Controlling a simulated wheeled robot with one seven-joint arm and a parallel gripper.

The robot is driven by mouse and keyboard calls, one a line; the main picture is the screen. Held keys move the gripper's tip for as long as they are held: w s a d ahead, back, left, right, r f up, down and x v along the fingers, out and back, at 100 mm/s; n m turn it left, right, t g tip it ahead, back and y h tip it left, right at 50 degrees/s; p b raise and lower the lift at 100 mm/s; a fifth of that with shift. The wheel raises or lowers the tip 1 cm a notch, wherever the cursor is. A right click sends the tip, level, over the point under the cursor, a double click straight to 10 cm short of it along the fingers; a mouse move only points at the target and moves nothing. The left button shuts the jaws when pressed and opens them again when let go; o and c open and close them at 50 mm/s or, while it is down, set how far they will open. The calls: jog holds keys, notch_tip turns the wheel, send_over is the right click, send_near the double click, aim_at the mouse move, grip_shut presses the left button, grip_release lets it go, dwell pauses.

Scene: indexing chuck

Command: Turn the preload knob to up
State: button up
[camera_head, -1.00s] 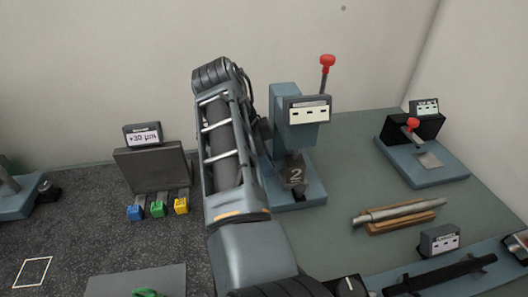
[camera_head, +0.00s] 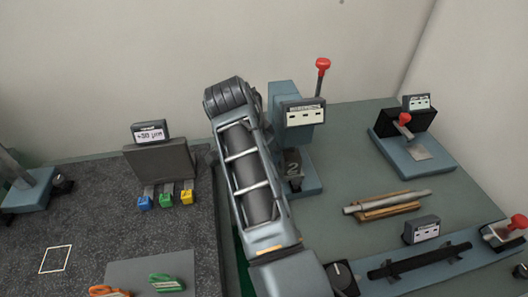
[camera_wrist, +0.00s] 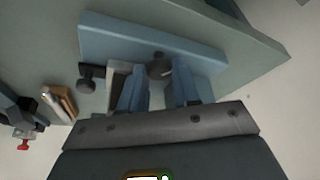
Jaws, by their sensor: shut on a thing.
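My gripper (camera_wrist: 160,90) shows in the wrist view, its two blue-grey fingers on either side of a dark round knob (camera_wrist: 159,67). It is shut on this knob, which stands at the edge of a blue plate (camera_wrist: 120,32). A small pale mark shows on the knob, but its pointing direction is hard to read. In the head view my arm comes down the middle and hides part of the bench; my fingertips are not visible there. A black dial with a white mark (camera_head: 340,272) shows just right of my arm; I cannot tell whether it is the held knob.
A second dark knob (camera_wrist: 86,80) is left of my fingers. In the head view, a red-handled press (camera_head: 300,112) stands behind my arm. A metal bar on a wooden rest (camera_head: 385,206) and a black bar (camera_head: 425,260) lie to the right.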

dwell(0.4)
jog(key=o, duration=1.1)
jog(key=shift+c, duration=0.2)
